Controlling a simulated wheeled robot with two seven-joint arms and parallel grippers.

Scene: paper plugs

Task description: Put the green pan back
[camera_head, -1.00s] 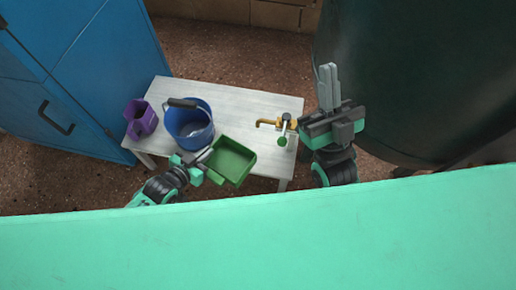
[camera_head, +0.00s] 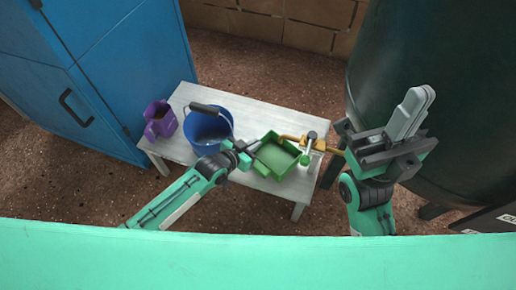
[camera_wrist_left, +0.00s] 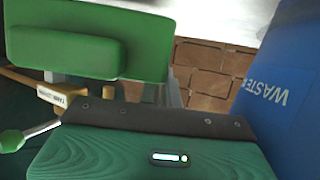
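The green pan (camera_head: 279,158), a shallow square tray, is at the right part of the white table, close to the brass tap (camera_head: 328,148). My left gripper (camera_head: 247,152) is shut on the pan's left side. I cannot tell whether the pan touches the table.
A blue bucket (camera_head: 207,132) and a purple jug (camera_head: 160,121) stand on the left of the white table (camera_head: 268,112). A blue cabinet (camera_head: 110,75) is at the left. A large dark green tank (camera_head: 440,70) stands at the right.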

